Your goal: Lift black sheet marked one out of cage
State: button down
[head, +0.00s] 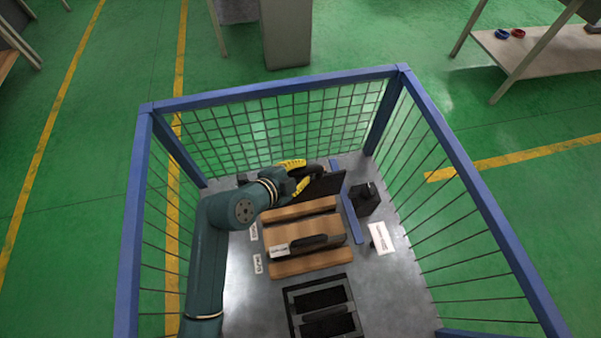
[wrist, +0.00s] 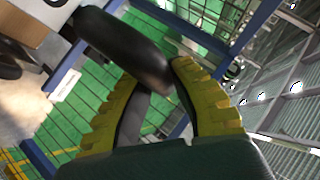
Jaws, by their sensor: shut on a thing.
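My gripper (head: 297,178), with yellow ribbed fingers, is inside the cage (head: 273,90) near its far side. It is shut on a black sheet (head: 323,187), which is tilted above the far end of the wooden blocks. No marking on the sheet can be read. In the wrist view, a thick rounded black part (wrist: 125,45) of the held thing lies at the tips of my gripper (wrist: 160,75). The fingers and wrist hide part of the sheet in the head view. The cage has blue rails and wire mesh walls and is open at the top.
Wooden blocks (head: 280,228) with a dark handle (head: 308,243) lie on the grey cage floor. A black two-slot frame (head: 320,305) is nearer. A black box (head: 364,199) and a white label (head: 381,238) are at right. Space above the cage looks clear.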

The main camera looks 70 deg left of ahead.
notch_tip(320, 180, up, 32)
jog(key=p, duration=2.4)
jog(key=shift+r+p, duration=0.15)
jog(key=shift+p, duration=0.15)
jog(key=shift+w, duration=0.1)
